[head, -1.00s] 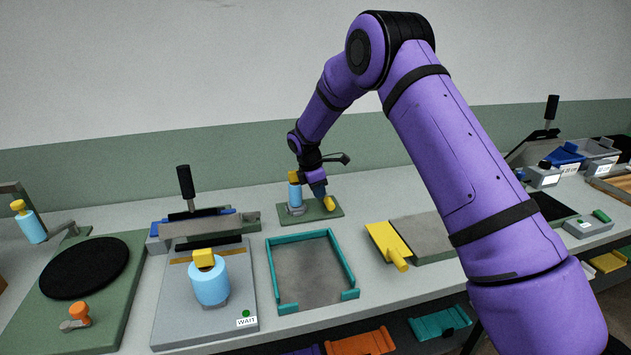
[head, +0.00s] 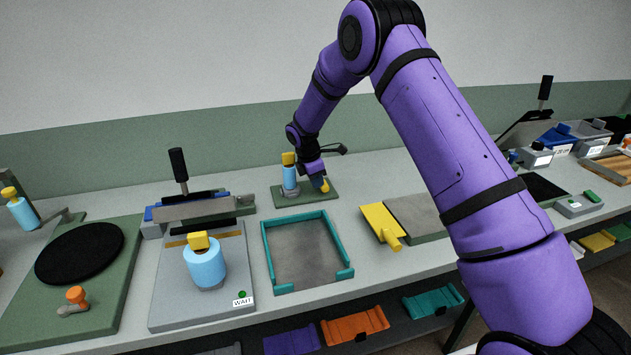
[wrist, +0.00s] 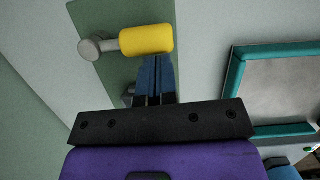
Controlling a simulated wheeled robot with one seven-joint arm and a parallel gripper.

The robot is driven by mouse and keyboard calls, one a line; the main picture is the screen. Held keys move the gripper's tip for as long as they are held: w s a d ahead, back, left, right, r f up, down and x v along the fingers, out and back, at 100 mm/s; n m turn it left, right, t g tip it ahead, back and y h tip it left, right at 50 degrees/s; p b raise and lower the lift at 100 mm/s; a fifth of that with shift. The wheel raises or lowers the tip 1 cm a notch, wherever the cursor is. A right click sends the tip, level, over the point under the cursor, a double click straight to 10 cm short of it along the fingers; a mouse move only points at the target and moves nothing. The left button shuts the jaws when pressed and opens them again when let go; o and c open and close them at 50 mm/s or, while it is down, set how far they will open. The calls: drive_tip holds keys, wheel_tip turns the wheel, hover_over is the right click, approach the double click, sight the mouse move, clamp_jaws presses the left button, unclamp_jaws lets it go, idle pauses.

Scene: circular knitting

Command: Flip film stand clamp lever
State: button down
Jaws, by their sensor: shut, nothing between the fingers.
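The clamp lever is a yellow cylindrical handle (wrist: 146,40) on a grey pivot (wrist: 90,48), over a green base plate (wrist: 95,15). In the head view the yellow handle (head: 324,186) is partly hidden by my gripper, near the right side of the green plate (head: 278,198). A light blue cylinder with a yellow top (head: 290,177) stands to its left. My gripper (wrist: 156,58) has its dark blue fingers shut together and empty. Their tips are right at the handle's side; I cannot tell if they touch. In the head view my gripper (head: 316,178) points down over the plate.
A teal-rimmed tray (head: 268,255) lies in front of the plate. A grey press with a black handle (head: 178,170) stands to the left. The wall is close behind; bare table surrounds the plate.

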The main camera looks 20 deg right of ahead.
drive_tip(key=shift+s+d+n, duration=0.15)
drive_tip(key=shift+d+n, duration=0.25)
drive_tip(key=shift+n, duration=0.2)
drive_tip(key=shift+s+d+n+t, duration=0.1)
drive_tip(key=shift+d+n+t, duration=0.3)
drive_tip(key=shift+d+n, duration=0.5)
drive_tip(key=d+n, duration=0.1)
drive_tip(key=n, duration=0.1)
drive_tip(key=d+n, duration=0.1)
drive_tip(key=n, duration=0.1)
drive_tip(key=shift+t+y, duration=0.3)
drive_tip(key=shift+t, duration=0.1)
drive_tip(key=d+n, duration=0.1)
drive_tip(key=w+d+n, duration=0.1)
drive_tip(key=n, duration=0.1)
drive_tip(key=shift+y, duration=0.3)
drive_tip(key=shift+w+d+n+t, duration=0.4)
drive_tip(key=shift+d+n, duration=0.1)
drive_tip(key=shift+n, duration=0.6)
drive_tip(key=shift+w+d, duration=0.3)
